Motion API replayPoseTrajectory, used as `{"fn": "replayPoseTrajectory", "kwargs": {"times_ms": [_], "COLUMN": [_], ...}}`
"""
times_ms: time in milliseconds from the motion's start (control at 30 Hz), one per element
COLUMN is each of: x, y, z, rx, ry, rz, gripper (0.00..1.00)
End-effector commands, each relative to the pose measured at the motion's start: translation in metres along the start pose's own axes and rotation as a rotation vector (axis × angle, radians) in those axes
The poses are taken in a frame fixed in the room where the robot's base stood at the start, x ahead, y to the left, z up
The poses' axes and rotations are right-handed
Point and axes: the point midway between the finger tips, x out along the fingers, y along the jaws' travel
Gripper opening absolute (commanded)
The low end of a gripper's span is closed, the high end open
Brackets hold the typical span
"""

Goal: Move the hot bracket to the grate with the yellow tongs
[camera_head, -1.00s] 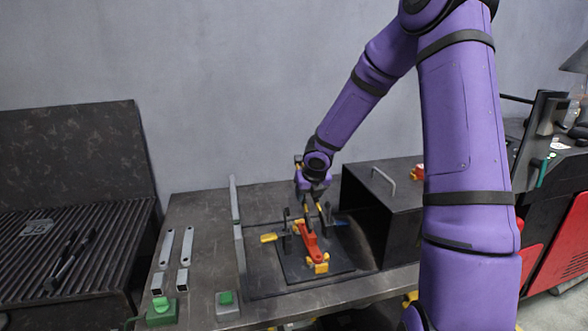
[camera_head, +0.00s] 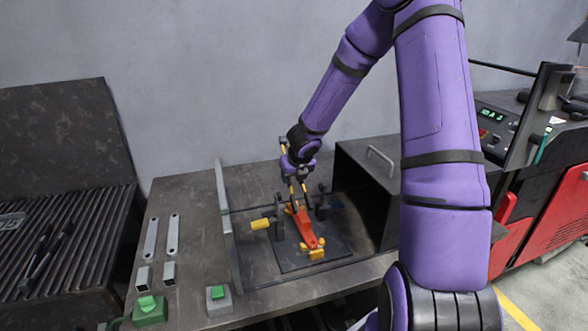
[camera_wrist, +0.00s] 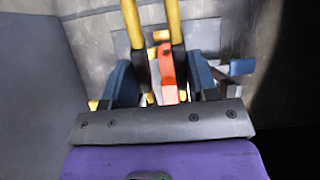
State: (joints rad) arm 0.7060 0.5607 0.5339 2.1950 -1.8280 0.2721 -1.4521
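My gripper (camera_head: 298,180) is above the dark fixture plate (camera_head: 288,265). In the wrist view its blue fingers (camera_wrist: 161,75) stand on either side of the two yellow bars of the tongs (camera_wrist: 134,25), close against them. The yellow tongs (camera_head: 304,187) point down, and their dark lower ends are at the far end of a red-orange piece (camera_head: 304,233). That piece has yellow parts at its near end. I cannot tell if it is the hot bracket or part of the fixture, or if the tongs touch it. The grate (camera_head: 75,235) is at the left.
A black box with a handle (camera_head: 372,172) stands right of the plate. Two flat grey brackets (camera_head: 151,238) and green-topped buttons (camera_head: 150,305) are on the table's left. An upright metal strip (camera_head: 225,215) stands between them and the plate. A dark tool (camera_head: 42,255) lies on the grate.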

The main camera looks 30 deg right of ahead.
Motion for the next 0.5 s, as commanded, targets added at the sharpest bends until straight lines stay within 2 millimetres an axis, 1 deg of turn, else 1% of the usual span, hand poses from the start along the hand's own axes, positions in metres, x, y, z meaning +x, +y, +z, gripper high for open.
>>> {"fn": "replayPoseTrajectory", "kwargs": {"times_ms": [100, 500], "x": [0.010, 0.038], "y": [0.000, 0.002], "z": [-0.005, -0.021], "rx": [0.001, 0.001], "ry": [0.001, -0.001], "rz": [0.001, 0.002], "gripper": [0.51, 0.51]}}
